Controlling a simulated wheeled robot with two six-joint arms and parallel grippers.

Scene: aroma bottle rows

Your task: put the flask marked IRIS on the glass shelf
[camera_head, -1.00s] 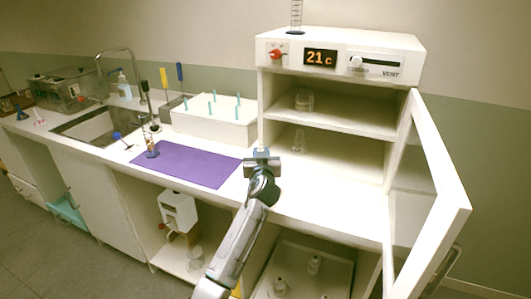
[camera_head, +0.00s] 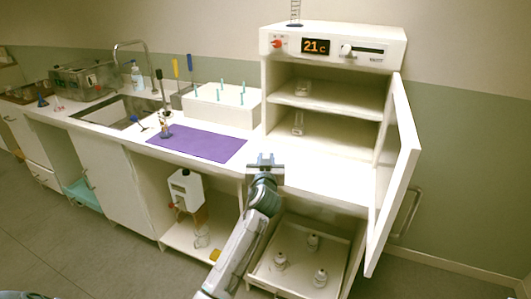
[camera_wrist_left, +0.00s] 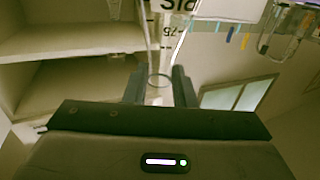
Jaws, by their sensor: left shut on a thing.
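My left gripper (camera_head: 265,160) is over the front of the white counter, before the open cabinet. In the left wrist view, the fingers (camera_wrist_left: 160,88) are shut on a clear flask (camera_wrist_left: 172,28). In the head view I cannot make the flask out clearly. The cabinet has an upper shelf (camera_head: 345,101) and a lower floor (camera_head: 335,143); I cannot tell which is glass. My right gripper is not in view.
The cabinet door (camera_head: 397,170) stands open at the right. A purple mat (camera_head: 205,146) and a white rack (camera_head: 222,108) are to the left. Much of the upper shelf is free.

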